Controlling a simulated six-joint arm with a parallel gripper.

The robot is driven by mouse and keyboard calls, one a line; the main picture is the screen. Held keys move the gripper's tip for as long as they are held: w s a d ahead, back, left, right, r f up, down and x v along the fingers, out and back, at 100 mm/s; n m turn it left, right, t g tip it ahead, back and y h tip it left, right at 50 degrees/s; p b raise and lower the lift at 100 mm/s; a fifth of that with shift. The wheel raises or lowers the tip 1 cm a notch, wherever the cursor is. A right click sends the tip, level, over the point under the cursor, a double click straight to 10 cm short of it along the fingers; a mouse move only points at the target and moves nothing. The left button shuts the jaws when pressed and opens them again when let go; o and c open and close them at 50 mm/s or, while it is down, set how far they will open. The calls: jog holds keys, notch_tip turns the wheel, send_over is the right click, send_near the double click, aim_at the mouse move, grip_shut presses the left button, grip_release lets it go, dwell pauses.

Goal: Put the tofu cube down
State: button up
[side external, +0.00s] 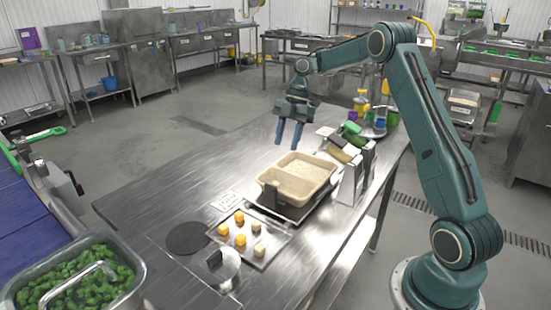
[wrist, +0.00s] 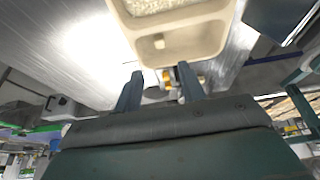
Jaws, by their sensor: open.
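My gripper (side external: 288,136) is open and empty, raised in the air behind the beige tray. In the wrist view its two fingers (wrist: 160,88) stand apart. The beige tray (side external: 283,194) sits on a dark platform on the steel table. More pale cubes (side external: 259,250) and several orange cubes (side external: 240,217) sit on a small flat tray (side external: 270,235) nearer the front.
A metal stand (side external: 352,183) with dark and green items is right of the beige tray. A round dark mat (side external: 187,238) lies front left. A metal bin of green pieces (side external: 75,275) is at the lower left. The table's left part (side external: 170,195) is clear.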

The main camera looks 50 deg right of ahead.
jog(key=s+a+r+m+t+h, duration=0.1)
jog(key=s+a+r+m, duration=0.35)
jog(key=a+r, duration=0.25)
jog(key=s+a+r+m+t+h, duration=0.1)
jog(key=s+a+r+m+t, duration=0.1)
jog(key=s+a+r+m, duration=0.35)
jog(key=s+a+m+t+h, duration=0.1)
jog(key=s+m, duration=0.3)
jog(key=s, duration=0.5)
jog(key=s+a+f+m+t+h, duration=0.1)
jog(key=s+a+m, duration=0.3)
jog(key=s, duration=0.6)
jog(key=shift+a+t, duration=0.25)
jog(key=shift+t, duration=0.05)
